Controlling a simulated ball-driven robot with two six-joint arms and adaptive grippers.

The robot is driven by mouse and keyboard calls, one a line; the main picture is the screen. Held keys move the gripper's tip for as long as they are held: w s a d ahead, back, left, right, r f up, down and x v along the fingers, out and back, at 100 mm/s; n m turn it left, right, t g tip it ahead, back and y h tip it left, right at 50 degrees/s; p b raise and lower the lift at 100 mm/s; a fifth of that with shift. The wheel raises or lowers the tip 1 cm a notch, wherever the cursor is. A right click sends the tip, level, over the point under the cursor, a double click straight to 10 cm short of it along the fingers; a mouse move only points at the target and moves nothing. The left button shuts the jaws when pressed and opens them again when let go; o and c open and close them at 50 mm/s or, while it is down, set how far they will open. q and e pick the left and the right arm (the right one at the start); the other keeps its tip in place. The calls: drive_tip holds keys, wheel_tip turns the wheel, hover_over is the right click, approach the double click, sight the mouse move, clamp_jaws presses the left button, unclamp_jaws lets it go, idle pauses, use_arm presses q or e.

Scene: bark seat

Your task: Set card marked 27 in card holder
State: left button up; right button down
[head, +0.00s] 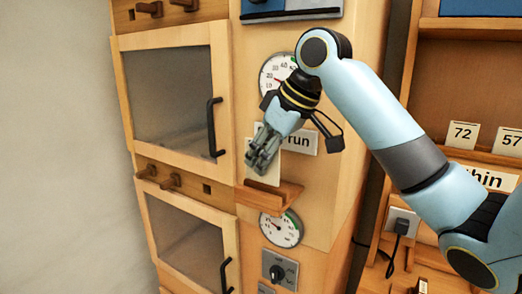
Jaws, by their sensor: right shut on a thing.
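My right gripper (258,164) is shut on a pale cream card (274,170). The card is upright in front of the wooden panel, and my fingers cover part of its face. No number can be read on it. The card holder (280,194), a small wooden ledge on the panel, is right below the card. The card's lower edge is at the ledge, but I cannot tell whether it sits in it or is just above. My left gripper is not in view.
A "run" label (302,142) is behind my gripper. Dials are above (276,72) and below (281,230) the holder. Glass-fronted doors with dark handles (214,128) stand left.

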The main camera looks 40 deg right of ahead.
sight(258, 181)
drive_tip(key=shift+f, duration=1.55)
drive_tip(key=shift+f+b, duration=0.2)
drive_tip(key=shift+b, duration=0.1)
drive_tip(key=shift+s+f, duration=0.1)
drive_tip(key=c, duration=1.4)
unclamp_jaws()
drive_tip(key=shift+a, duration=0.1)
drive_tip(key=v, duration=1.2)
